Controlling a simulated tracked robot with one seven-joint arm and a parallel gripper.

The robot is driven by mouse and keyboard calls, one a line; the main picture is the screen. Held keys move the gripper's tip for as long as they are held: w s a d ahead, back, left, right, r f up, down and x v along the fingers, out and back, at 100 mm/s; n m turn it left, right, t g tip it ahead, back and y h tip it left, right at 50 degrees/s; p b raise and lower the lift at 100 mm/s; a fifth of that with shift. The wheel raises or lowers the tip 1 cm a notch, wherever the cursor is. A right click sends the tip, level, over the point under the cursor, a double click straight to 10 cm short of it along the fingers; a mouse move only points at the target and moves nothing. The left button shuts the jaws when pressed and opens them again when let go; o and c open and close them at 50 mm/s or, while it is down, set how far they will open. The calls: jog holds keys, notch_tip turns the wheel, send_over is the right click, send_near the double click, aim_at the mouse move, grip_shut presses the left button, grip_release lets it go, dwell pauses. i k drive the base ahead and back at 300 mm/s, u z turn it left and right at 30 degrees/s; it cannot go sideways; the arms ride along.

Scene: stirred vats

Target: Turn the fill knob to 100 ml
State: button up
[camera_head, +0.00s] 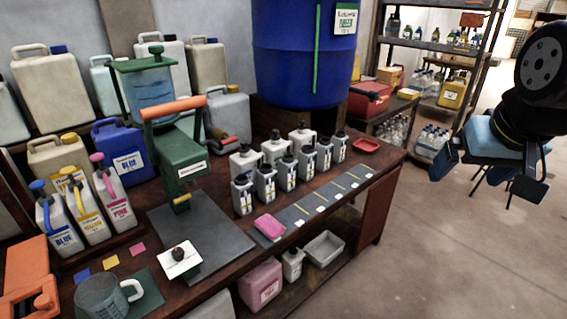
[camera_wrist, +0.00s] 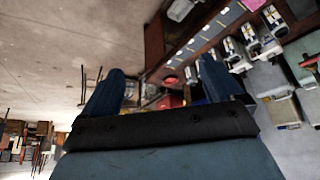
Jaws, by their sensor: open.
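A small dark knob (camera_head: 179,253) stands on a white plate (camera_head: 184,266) at the front of the bench, in front of a green dispenser (camera_head: 180,160) with an orange lever. I take it for the fill knob; its marks are too small to read. My gripper (camera_head: 486,177) is open and empty at the far right, over the floor and well away from the knob. In the wrist view my gripper (camera_wrist: 165,78) shows its two blue fingers spread with nothing between them. The knob cannot be made out in the wrist view.
A clear jug (camera_head: 98,298) stands left of the knob. Pump bottles (camera_head: 290,172) stand in rows on the bench (camera_head: 390,160), with a pink sponge (camera_head: 269,226) in front. A blue barrel (camera_head: 290,60) stands behind. Open floor (camera_head: 450,260) lies right of the bench.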

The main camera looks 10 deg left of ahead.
aim_at(178, 253)
jog(key=u, duration=1.7)
jog(key=k, duration=0.6)
jog(key=z, duration=0.05)
jog(key=i, duration=0.6)
jog(key=z, duration=0.25)
